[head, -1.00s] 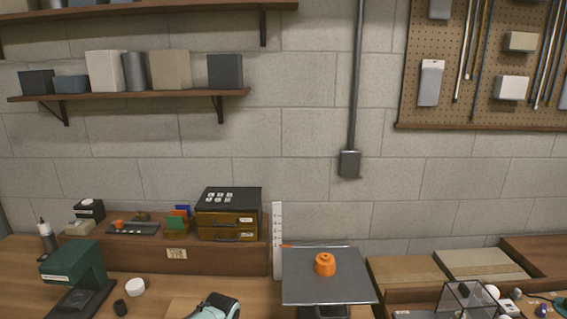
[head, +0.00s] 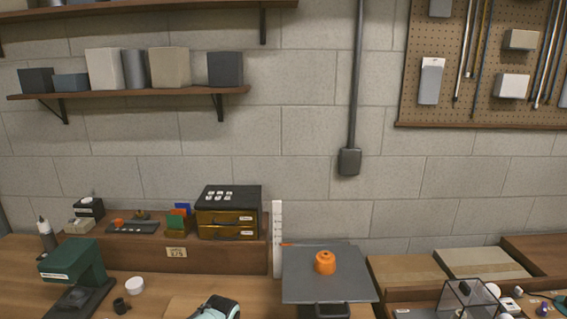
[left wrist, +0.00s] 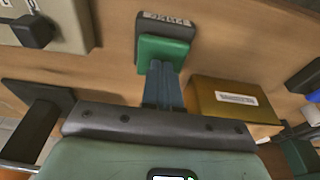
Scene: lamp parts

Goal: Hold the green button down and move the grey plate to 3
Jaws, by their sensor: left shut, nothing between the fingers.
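In the head view the grey plate (head: 300,288) is a flat square sheet, roughly level, right of centre. An orange knob-like part (head: 325,263) sits on it. A white upright scale (head: 277,238) stands at its back left, with a thin orange pointer by the plate's back edge; its numbers are too small to read. In the left wrist view the green button (left wrist: 163,52) is a square block beside a dark label block. My left gripper (left wrist: 163,72) is shut and empty, its fingertips at the button's near edge. I cannot tell how far the button is pressed. My right gripper is not in view.
A green press-like machine (head: 72,262) stands at the left. A wooden riser (head: 220,260) holds a drawer box (head: 228,215) and small parts. A brass-coloured box (left wrist: 232,100) is close right of my left fingers. A parts tray (head: 410,312) lies at the right.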

